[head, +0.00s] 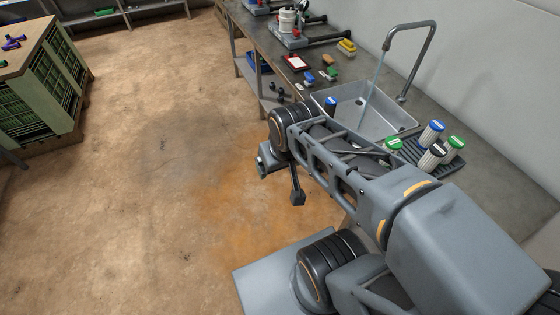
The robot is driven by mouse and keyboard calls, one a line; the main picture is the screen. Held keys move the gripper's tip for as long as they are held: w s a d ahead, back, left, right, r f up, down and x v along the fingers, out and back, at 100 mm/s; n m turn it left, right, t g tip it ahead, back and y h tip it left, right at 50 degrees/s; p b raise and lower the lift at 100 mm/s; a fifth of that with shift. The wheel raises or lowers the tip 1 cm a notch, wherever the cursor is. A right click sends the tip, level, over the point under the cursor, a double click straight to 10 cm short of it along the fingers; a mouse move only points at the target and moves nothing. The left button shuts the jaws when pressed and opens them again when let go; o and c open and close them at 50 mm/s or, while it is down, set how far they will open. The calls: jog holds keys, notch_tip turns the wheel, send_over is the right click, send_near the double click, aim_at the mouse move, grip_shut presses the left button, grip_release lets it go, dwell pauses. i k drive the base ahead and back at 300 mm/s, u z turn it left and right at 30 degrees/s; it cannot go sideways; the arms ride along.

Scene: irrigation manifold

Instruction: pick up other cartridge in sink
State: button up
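The steel sink (394,116) is set in the bench top. A dark cartridge with a blue cap (330,104) stands at the sink's left side, apparently inside it; its lower part is hidden behind my arm. A dark rack (408,152) right of the sink holds several cartridges, including a blue-capped one (432,131), a green-capped one (453,147) and a white-capped one (433,155). Another green cap (393,144) shows just behind my arm. My arm's end hangs over the floor in front of the bench, away from the sink.
A tall curved tap (407,65) stands behind the sink, with a thin stream of water falling into it. Small parts, a red-edged tray (296,62) and a yellow block (347,46) lie farther along the bench. A green crate (50,80) stands left. The floor between is clear.

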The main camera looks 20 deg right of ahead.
aim_at(330, 104)
jog(key=z, duration=0.1)
jog(key=i, duration=1.4)
jog(key=z, duration=0.85)
